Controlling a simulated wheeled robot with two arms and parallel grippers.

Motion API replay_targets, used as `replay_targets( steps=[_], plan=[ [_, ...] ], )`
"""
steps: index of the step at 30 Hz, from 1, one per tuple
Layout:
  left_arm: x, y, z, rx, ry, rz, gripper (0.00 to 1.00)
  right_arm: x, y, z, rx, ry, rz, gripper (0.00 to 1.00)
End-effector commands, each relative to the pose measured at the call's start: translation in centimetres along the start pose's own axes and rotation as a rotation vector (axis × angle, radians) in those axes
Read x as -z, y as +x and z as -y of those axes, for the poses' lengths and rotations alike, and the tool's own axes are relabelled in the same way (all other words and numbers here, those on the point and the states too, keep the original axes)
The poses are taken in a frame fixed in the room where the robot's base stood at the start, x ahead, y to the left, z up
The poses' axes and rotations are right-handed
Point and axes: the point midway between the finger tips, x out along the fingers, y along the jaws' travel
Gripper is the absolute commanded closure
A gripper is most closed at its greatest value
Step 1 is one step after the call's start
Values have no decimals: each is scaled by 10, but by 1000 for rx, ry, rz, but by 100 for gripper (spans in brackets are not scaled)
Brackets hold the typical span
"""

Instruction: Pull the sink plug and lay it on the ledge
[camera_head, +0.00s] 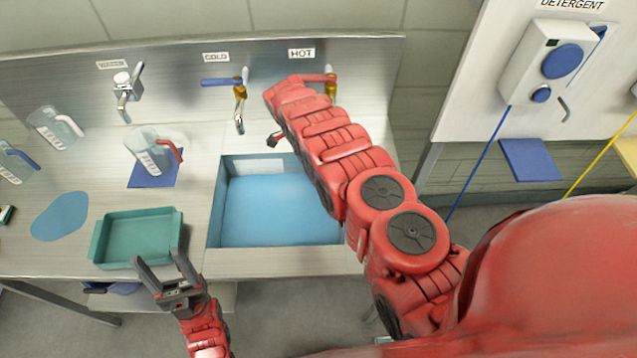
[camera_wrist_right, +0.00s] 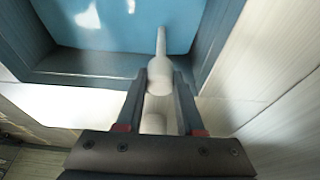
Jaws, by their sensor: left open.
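The sink (camera_head: 213,205) holds blue water, and no plug can be made out in it in the head view. My left gripper (camera_head: 165,262) is open and empty at the front edge of the green tray. My right arm crosses the sink's right side. Part of my right gripper (camera_head: 275,139) shows at the sink's back edge, mostly hidden by the arm. In the right wrist view its fingers (camera_wrist_right: 166,88) stand on both sides of a pale rounded piece with a thin stem (camera_wrist_right: 160,72). I cannot tell what this piece is, or whether they grip it.
A green tray (camera_head: 94,243) stands left of the sink. A clear jug (camera_head: 148,150) stands on a blue mat (camera_head: 155,180) behind it. The cold tap (camera_head: 239,92) and hot tap (camera_head: 331,84) are on the back wall. A detergent dispenser (camera_head: 540,62) hangs at the right.

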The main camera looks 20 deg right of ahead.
Motion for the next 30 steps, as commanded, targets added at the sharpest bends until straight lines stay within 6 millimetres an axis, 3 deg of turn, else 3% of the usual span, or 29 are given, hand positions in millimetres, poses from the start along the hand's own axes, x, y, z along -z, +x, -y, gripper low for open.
replay_targets(
  steps=[1, 4, 14, 30],
  plan=[
    [0, 0, 0, 0, 0, 0, 40, 0, 0, 0, 0, 0, 0, 85],
    [0, 0, 0, 0, 0, 0, 40, 0, 0, 0, 0, 0, 0, 100],
    [0, 3, 0, 0, 0, 0, 40, 1, -4, 0, 1, 0, 0, 100],
    [4, 25, 1, 0, 0, 0, 40, 8, -27, 0, 1, 0, 0, 100]
  ],
)
